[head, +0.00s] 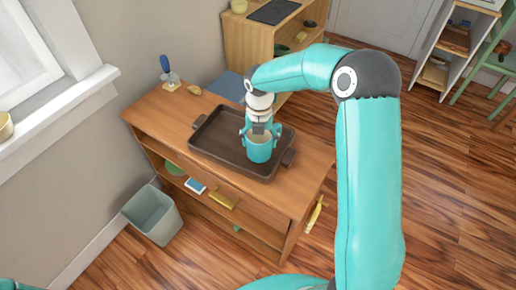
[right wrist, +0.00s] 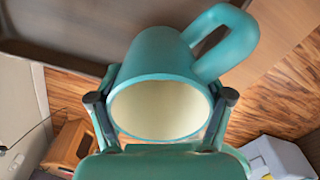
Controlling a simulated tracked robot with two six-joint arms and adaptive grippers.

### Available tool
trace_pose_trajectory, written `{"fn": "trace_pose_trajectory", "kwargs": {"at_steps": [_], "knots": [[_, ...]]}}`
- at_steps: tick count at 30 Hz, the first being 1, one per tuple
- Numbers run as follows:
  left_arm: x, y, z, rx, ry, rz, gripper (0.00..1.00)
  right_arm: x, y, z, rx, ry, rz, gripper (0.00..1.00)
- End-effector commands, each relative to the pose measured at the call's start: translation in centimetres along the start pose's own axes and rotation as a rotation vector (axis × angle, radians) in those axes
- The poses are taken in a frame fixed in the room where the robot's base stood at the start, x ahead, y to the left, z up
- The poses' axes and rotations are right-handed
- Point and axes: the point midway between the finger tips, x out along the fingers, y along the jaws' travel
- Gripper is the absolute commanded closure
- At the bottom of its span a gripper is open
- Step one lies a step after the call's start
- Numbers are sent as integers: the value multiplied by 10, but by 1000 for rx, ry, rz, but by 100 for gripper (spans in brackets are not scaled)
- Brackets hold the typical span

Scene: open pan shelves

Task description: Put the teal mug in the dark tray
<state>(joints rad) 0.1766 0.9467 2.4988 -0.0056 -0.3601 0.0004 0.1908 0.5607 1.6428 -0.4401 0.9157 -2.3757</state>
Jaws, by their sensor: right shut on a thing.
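The teal mug (head: 259,151) has a pale inside and shows over the right part of the dark tray (head: 215,158). In the right wrist view the mug (right wrist: 165,62) has its open mouth toward the camera and its handle up to the right. My right gripper (head: 260,131) comes down from above and is shut on the mug. Its fingers (right wrist: 160,105) press on opposite sides near the rim. I cannot tell whether the mug's base touches the tray floor. The tray lies on the wooden cabinet and looks otherwise empty. My left gripper is not in view.
The wooden cabinet top (head: 305,165) has free room right of the tray. A blue-handled tool (head: 168,74) and a small yellowish item (head: 194,90) stand behind the tray. A grey-green bin (head: 152,215) is on the floor at left. A window sill (head: 60,115) juts out nearby.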

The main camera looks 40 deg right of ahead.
Motion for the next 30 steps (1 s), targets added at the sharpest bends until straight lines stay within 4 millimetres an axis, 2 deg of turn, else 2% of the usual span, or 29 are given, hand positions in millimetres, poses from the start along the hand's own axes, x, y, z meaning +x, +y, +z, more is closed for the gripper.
{"fn": "trace_pose_trajectory", "kwargs": {"at_steps": [7,18,19,22,23,30], "knots": [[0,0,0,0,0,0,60,34,0,0,0,2,0,71],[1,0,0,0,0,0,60,39,1,0,-1,1,0,71],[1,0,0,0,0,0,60,39,1,-1,-1,1,0,19],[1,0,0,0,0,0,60,39,1,-1,-1,2,0,2],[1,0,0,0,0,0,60,39,1,-1,-1,1,0,0],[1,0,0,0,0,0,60,38,1,-1,-2,2,0,0]]}}
